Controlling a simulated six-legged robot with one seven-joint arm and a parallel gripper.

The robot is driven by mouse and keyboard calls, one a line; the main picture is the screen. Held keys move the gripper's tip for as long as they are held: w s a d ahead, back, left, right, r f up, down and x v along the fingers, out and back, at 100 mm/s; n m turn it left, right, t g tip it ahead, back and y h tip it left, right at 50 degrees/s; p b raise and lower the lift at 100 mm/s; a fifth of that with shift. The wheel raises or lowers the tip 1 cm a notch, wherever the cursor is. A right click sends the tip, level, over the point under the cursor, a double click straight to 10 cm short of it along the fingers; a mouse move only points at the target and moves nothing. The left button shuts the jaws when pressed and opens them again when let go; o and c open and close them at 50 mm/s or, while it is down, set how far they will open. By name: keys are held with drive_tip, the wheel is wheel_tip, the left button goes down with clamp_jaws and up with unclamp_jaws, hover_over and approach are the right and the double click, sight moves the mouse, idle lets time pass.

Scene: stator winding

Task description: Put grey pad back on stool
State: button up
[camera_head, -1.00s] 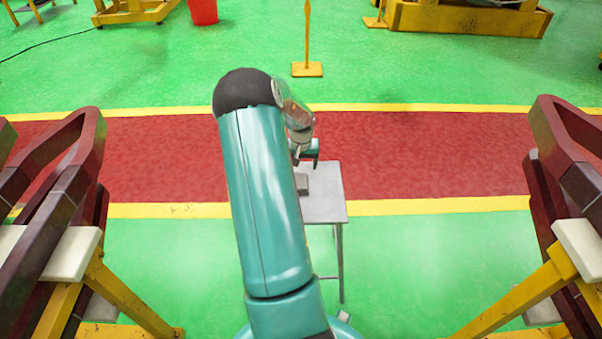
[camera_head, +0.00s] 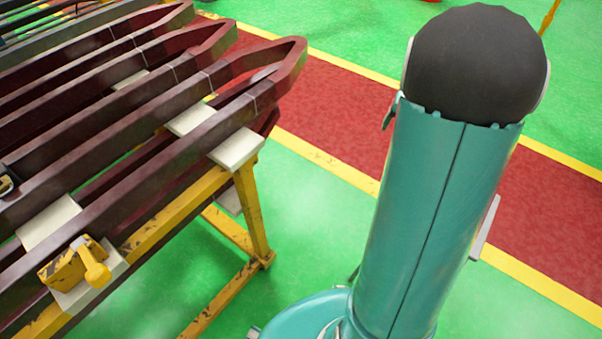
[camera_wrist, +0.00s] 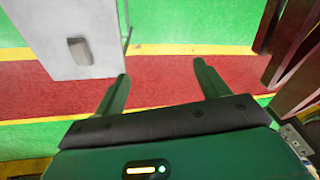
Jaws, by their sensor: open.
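The grey pad (camera_wrist: 80,51) lies on the pale grey top of the stool (camera_wrist: 59,68) in the wrist view, at the upper left. My gripper (camera_wrist: 163,82) is open and empty, its two fingers apart over the red floor strip. It is to the right of the stool and clear of the pad. In the head view my own arm covers most of the stool; only a thin grey edge of its top (camera_head: 486,228) shows at the right. The pad and my gripper are hidden in that view.
A yellow stand (camera_head: 257,217) with long dark red bars (camera_head: 170,150) and white blocks fills the left of the head view. A yellow tool (camera_head: 80,268) sits on it. Dark red bars also show at the right of the wrist view (camera_wrist: 292,45). Green floor lies between stand and arm.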

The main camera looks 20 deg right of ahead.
drive_tip(key=s+a+r+n, duration=0.1)
drive_tip(key=a+r+n, duration=0.1)
drive_tip(key=a+r, duration=0.35)
drive_tip(key=a+r+n+t, duration=0.1)
drive_tip(key=a+r, duration=0.1)
drive_tip(key=a, duration=0.7)
drive_tip(key=s+a+r+n, duration=0.1)
drive_tip(key=a+r+n, duration=0.15)
drive_tip(key=a, duration=0.55)
drive_tip(key=s+a+r+n+t, duration=0.1)
drive_tip(key=s+a+r+n, duration=0.2)
drive_tip(key=s+a, duration=0.7)
drive_tip(key=a, duration=0.3)
drive_tip(key=shift+s+a+t+y, duration=0.2)
drive_tip(key=shift+a+t+y, duration=0.1)
drive_tip(key=shift+n, duration=0.25)
